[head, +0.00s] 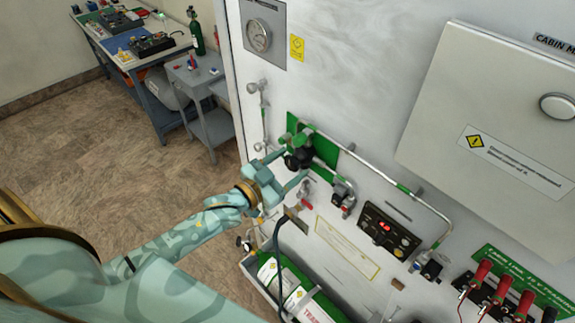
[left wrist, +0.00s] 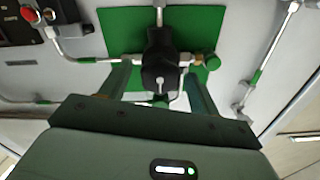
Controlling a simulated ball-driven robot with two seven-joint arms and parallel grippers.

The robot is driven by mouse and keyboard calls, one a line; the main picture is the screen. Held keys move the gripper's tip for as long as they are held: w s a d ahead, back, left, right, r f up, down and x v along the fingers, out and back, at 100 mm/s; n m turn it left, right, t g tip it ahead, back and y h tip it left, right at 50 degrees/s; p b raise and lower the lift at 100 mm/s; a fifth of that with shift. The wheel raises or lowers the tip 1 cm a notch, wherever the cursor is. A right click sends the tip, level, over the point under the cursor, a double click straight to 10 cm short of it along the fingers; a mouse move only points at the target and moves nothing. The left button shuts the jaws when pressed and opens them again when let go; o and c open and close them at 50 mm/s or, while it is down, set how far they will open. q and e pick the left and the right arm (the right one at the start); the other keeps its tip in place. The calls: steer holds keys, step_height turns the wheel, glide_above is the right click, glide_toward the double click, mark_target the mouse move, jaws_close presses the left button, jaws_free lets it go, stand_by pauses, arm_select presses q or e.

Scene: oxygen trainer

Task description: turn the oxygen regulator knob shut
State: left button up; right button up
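The black regulator knob (head: 298,159) sits on a green backing plate (head: 325,150) on the white wall panel. In the left wrist view the knob (left wrist: 160,62) is dark, with metal pipes running to it from above and from both sides. My left gripper (head: 288,168) is at the knob, with its fingers spread. In the left wrist view its two fingers (left wrist: 158,84) stand one on each side of the knob, with a gap showing on both sides. The knob's far face is hidden. My right gripper is not in view.
A pressure gauge (head: 258,36) is above the knob. A red-lit control box (head: 388,230) and several red-capped plugs are to the right. A green-and-white cylinder (head: 285,285) lies below. A hinged cover (head: 490,130) juts out at right.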

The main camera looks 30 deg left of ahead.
arm_select(q)
steer(key=b+v, duration=0.3)
steer(key=v, duration=1.3)
steer(key=shift+s+b, duration=0.2)
steer(key=shift+b, duration=0.15)
steer(key=shift+a+f, duration=0.1)
steer(key=shift+f, duration=0.05)
